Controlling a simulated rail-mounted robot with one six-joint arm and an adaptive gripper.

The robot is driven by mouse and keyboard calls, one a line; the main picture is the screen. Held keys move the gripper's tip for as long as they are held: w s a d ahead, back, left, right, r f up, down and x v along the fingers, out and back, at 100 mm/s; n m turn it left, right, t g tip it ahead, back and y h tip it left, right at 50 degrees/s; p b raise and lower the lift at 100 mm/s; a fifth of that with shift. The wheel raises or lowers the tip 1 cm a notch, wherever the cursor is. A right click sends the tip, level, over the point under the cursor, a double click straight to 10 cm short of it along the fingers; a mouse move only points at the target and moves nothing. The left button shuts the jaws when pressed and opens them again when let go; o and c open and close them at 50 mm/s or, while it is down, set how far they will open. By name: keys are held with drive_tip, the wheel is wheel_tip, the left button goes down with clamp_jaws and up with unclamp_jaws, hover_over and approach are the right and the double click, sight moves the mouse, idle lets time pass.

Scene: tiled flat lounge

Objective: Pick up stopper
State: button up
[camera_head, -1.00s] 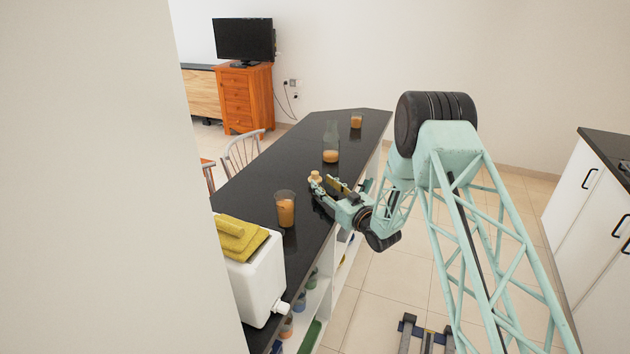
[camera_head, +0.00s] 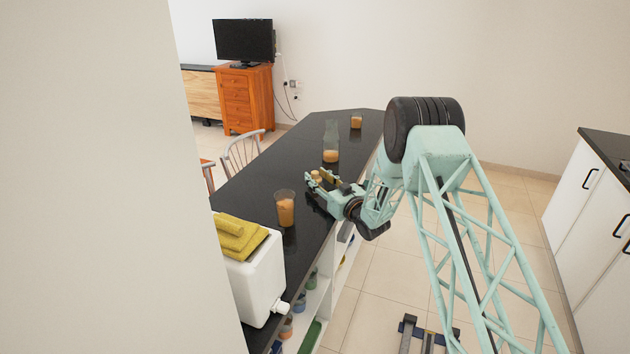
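The stopper (camera_head: 317,175), a small tan cork-like piece, is on the black counter (camera_head: 262,166). My gripper (camera_head: 319,178) reaches in from the right, low over the counter. Its fingers are apart, one on the near left side of the stopper and one on the far right side. The stopper shows between them, its lower part hidden by the gripper. I cannot tell whether either finger touches it.
A glass of orange drink (camera_head: 286,210) stands just left of my gripper. A clear bottle (camera_head: 331,146) with orange liquid stands behind it, and another glass (camera_head: 356,121) farther back. A white dispenser (camera_head: 262,278) with yellow cloths (camera_head: 240,236) is at the near left.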

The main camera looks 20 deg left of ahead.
sight(317, 180)
drive_tip(key=shift+c, duration=0.3)
drive_tip(key=c, duration=0.8)
drive_tip(key=shift+r+p, duration=0.35)
drive_tip(key=shift+r, duration=1.5)
drive_tip(key=v, duration=0.5)
drive_tip(key=s+r+p+v, duration=0.1)
drive_tip(key=v, duration=0.4)
drive_tip(key=a+v, duration=0.1)
drive_tip(key=v, duration=0.5)
drive_tip(key=shift+s+a+r, duration=0.1)
drive_tip(key=shift+s+r, duration=0.05)
drive_tip(key=shift+s, duration=0.1)
